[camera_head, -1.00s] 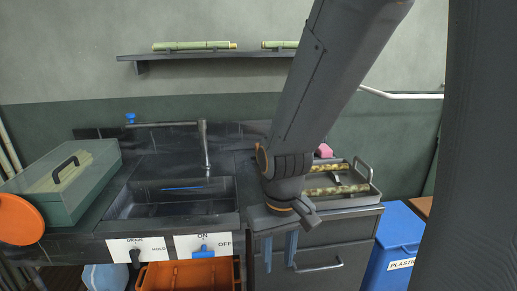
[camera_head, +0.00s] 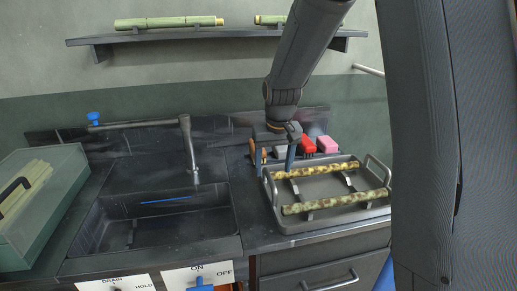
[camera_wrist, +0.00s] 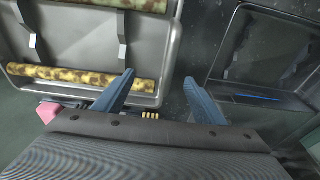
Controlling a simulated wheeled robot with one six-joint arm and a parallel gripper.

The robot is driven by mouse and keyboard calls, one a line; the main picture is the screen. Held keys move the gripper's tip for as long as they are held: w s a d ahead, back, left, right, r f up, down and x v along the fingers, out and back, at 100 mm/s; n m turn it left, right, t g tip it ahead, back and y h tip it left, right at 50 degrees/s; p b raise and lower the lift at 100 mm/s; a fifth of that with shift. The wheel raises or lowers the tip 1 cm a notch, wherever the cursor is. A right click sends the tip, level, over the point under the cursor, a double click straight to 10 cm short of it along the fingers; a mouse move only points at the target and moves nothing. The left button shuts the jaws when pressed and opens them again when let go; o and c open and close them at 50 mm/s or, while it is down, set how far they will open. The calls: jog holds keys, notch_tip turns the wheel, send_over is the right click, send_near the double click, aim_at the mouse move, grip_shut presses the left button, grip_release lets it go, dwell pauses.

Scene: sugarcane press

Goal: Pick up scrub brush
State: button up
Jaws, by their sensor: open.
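My gripper (camera_head: 274,170) is open, its blue fingers pointing down over the counter strip between the sink and the tray. Nothing is visibly held.
A grey tray (camera_head: 330,222) with mottled cane pieces (camera_head: 335,202) stands close on the right. Red (camera_head: 308,146) and pink (camera_head: 327,145) blocks sit behind it. The sink (camera_head: 150,225) with its tap (camera_head: 188,150) is left. A shelf (camera_head: 200,35) with green canes is above.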

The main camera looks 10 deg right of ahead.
jog(key=w, duration=0.7)
jog(key=w+t+p, duration=0.1)
jog(key=w, duration=0.6)
jog(key=w+t, duration=0.1)
jog(key=w, duration=0.7)
jog(key=shift+r, duration=0.35)
jog(key=shift+w+f+p, duration=0.15)
jog(key=shift+w+p, duration=0.15)
jog(key=shift+x, duration=0.85)
jog(key=shift+p+x, duration=1.25)
jog(key=shift+x, duration=1.6)
jog(key=shift+d, duration=0.15)
jog(key=shift+s+f, duration=0.1)
jog(key=shift+f, duration=0.2)
jog(key=c, duration=1.2)
notch_tip(320, 180, up, 11)
jog(key=b, duration=0.2)
jog(key=shift+f+b, duration=0.2)
jog(key=shift+b, duration=0.2)
jog(key=shift+c, duration=0.2)
